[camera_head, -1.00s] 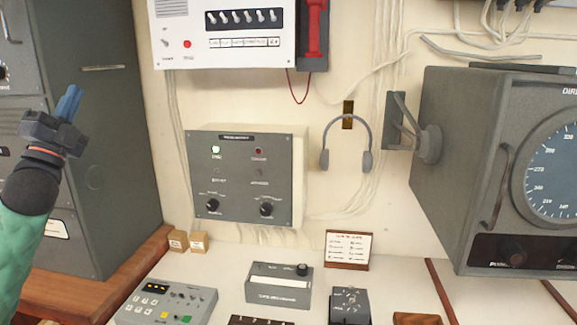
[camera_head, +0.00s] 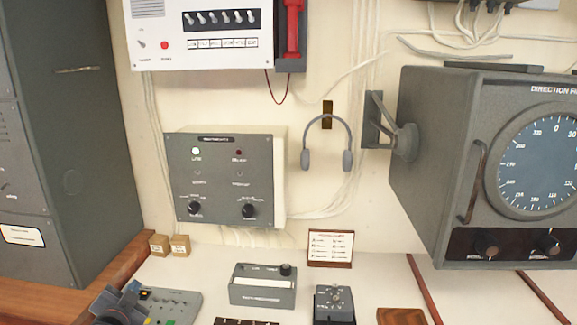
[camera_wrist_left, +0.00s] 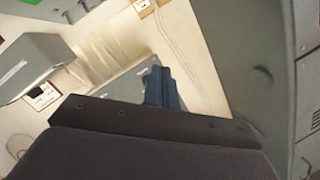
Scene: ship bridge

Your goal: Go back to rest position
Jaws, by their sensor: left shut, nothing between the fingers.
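My left gripper (camera_head: 132,291) is low at the bottom left of the head view, in front of the grey keypad console (camera_head: 172,306) and partly covering it. Its blue fingers are shut with nothing between them. In the left wrist view the closed blue fingers (camera_wrist_left: 163,88) show above the dark gripper body, with a grey panel behind them. I cannot tell whether the gripper touches the console. My right gripper is in neither view.
A wall box with two knobs (camera_head: 222,180), hanging headphones (camera_head: 327,145) and a direction finder (camera_head: 440,160) are behind the desk. A grey cabinet (camera_head: 85,130) stands left. Small boxes (camera_head: 262,289) and a card (camera_head: 330,247) sit on the desk.

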